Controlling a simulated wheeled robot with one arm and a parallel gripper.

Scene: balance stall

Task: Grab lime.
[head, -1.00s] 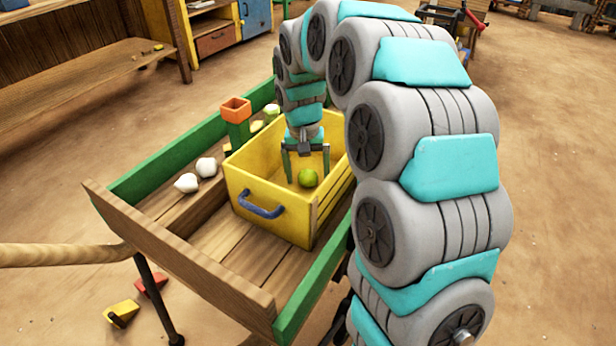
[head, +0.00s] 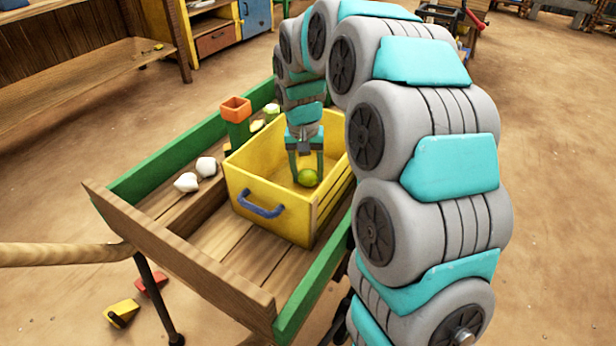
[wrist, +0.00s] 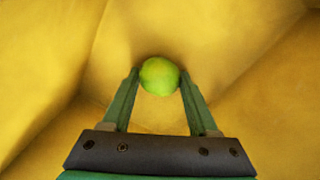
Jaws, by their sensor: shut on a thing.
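The lime (head: 307,178) is a small green ball low inside the yellow crate (head: 276,225). My gripper (head: 307,172) reaches down into the crate from above and is shut on the lime. In the wrist view the lime (wrist: 159,76) sits between the two green fingertips (wrist: 160,82), with yellow crate walls around it. Whether the lime touches the crate floor I cannot tell.
The crate stands on a wooden cart with green side boards (head: 160,173). Two white bulbs (head: 196,174) lie left of the crate. A green post with an orange top (head: 236,112) and pale green items (head: 267,116) are behind it. Coloured blocks (head: 122,313) lie on the ground.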

